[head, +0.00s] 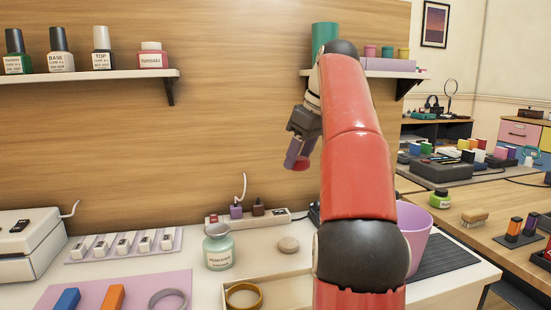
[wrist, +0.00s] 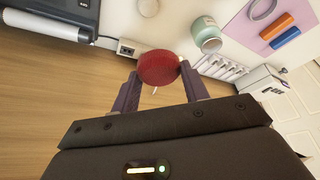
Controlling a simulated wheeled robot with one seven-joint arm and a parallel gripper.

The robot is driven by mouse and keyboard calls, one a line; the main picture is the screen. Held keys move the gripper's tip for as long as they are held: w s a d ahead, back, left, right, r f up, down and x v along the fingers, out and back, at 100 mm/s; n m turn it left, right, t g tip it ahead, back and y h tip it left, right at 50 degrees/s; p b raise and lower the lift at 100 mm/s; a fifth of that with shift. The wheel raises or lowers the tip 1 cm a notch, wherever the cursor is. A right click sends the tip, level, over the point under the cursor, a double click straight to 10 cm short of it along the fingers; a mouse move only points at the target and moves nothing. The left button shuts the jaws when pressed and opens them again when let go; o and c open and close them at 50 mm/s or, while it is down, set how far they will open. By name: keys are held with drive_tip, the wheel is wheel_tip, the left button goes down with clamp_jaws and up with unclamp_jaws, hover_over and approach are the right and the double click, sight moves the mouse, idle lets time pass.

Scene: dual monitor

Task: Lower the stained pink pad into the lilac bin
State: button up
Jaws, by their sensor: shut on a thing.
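The stained pad (head: 302,165) looks round and deep pink to red. It is between the two fingers of my gripper (head: 296,156), which is shut on it and raised in front of the wooden back panel. In the wrist view the pad (wrist: 158,68) sits between the fingertips, its dark red face towards the camera. The lilac bin (head: 416,226) stands on the white counter, right of and below my gripper. My red arm covers its left part, and its inside is mostly hidden. I cannot make out the bin in the wrist view.
A mint green bottle (head: 218,247), a round beige stone-like piece (head: 288,244) and a power strip (head: 258,217) are on the counter. A shallow tray (head: 284,291) holding a tan ring lies in front. A shelf (head: 385,73) with jars is above right. A dark ribbed mat (head: 445,259) lies beside the bin.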

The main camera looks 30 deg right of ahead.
drive_tip(key=s+d+f, duration=0.2)
drive_tip(key=s+d, duration=0.5)
drive_tip(key=d, duration=0.1)
drive_tip(key=s+d+f, duration=0.2)
drive_tip(key=s+d, duration=0.6)
drive_tip(key=shift+s+d+f, duration=0.2)
drive_tip(key=shift+d+f, duration=0.05)
drive_tip(key=shift+d, duration=0.15)
drive_tip(key=shift+w, duration=0.15)
drive_tip(key=shift+w+a, duration=0.15)
drive_tip(key=shift+w, duration=0.05)
drive_tip(key=shift+f+b, duration=4.8)
drive_tip(key=shift+f, duration=1.15)
drive_tip(key=shift+f, duration=0.2)
